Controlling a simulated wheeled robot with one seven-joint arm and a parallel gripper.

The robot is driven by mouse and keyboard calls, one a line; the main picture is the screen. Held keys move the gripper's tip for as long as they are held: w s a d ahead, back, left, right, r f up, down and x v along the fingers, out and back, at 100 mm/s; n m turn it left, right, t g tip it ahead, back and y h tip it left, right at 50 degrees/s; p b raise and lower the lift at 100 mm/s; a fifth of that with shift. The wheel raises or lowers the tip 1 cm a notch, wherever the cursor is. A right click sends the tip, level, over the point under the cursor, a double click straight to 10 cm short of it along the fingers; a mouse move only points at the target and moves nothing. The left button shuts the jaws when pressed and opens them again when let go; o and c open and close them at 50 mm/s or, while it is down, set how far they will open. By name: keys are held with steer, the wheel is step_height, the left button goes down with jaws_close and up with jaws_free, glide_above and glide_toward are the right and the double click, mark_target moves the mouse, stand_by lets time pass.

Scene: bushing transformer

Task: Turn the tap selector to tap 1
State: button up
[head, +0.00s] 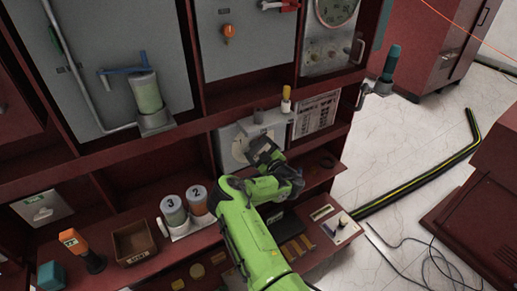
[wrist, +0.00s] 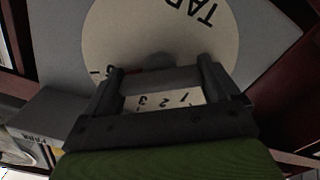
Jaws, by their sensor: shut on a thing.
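The tap selector is a round pale dial (head: 238,149) on a grey box in the middle of the rack. In the wrist view the dial (wrist: 130,35) carries the letters TAP, tilted and partly cut off. My gripper (wrist: 162,76) is at the dial, its two fingers shut around a dark grey knob (wrist: 162,61) that is mostly hidden. A pale area with the numbers 1, 2 and 3 (wrist: 160,100) shows between the fingers. Which number the selector points to cannot be told. In the head view my gripper (head: 263,152) covers the dial's right side.
Canisters marked 3 (head: 173,211) and 2 (head: 197,200) stand on the shelf left of my arm, beside an open brown box (head: 134,242) and an orange-handled tool (head: 82,250). A printed chart (head: 316,114) hangs right of the dial. Cables lie on the floor at right.

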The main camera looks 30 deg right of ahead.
steer(key=n, duration=0.3)
steer(key=shift+p, duration=0.4)
steer(key=n, duration=0.3)
steer(key=shift+n, duration=0.4)
steer(key=n+b, duration=0.1)
steer(key=n, duration=0.5)
steer(key=shift+f, duration=0.1)
steer(key=n+b, duration=0.2)
steer(key=n, duration=0.3)
steer(key=shift+n, duration=0.4)
steer(key=shift+n+b, duration=0.85)
steer(key=shift+n, duration=1.25)
steer(key=o, duration=0.8)
